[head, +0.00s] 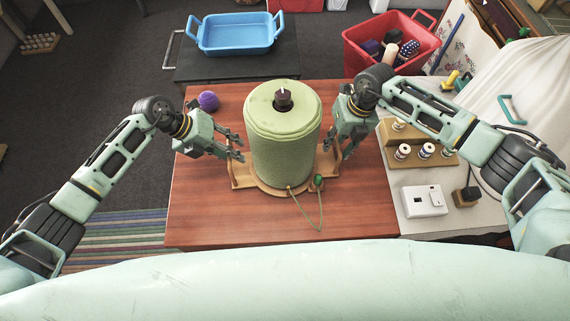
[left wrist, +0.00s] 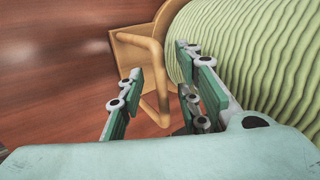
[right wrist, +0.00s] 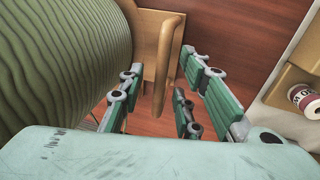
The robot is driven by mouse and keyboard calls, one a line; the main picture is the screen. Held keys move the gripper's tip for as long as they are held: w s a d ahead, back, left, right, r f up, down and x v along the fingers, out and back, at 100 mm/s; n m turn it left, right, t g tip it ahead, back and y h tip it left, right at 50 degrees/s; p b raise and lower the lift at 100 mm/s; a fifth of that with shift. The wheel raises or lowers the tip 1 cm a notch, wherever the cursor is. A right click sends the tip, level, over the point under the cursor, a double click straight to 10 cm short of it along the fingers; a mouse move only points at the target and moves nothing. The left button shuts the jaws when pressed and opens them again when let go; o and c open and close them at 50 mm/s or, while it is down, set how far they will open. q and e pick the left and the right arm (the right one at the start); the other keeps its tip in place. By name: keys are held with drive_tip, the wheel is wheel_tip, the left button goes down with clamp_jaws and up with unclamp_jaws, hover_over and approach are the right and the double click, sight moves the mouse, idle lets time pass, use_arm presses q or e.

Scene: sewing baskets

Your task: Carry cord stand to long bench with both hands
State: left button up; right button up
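The cord stand (head: 284,140) stands upright on a red-brown wooden table, a thick green cord roll on a wooden base with a handle at each side. My left gripper (head: 238,150) is at its left side. In the left wrist view the open fingers (left wrist: 155,100) are around or just above the left wooden handle (left wrist: 157,85). My right gripper (head: 335,150) is at its right side. In the right wrist view its open fingers (right wrist: 155,95) are on either side of the right wooden handle (right wrist: 168,55). Contact cannot be told.
A purple yarn ball (head: 208,101) lies at the table's back left. A dark bench (head: 235,68) behind bears a blue tub (head: 237,36). A red crate (head: 388,52) stands back right. Thread spools (head: 426,150) and a white box (head: 423,201) are on the right. The table front (head: 230,225) is mostly clear.

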use_arm(q)
drive_tip(key=shift+c, duration=0.6)
use_arm(e)
drive_tip(key=shift+c, duration=0.5)
use_arm(q)
clamp_jaws()
use_arm(e)
clamp_jaws()
use_arm(q)
drive_tip(key=shift+a, duration=0.1)
use_arm(e)
drive_tip(key=shift+d, duration=0.1)
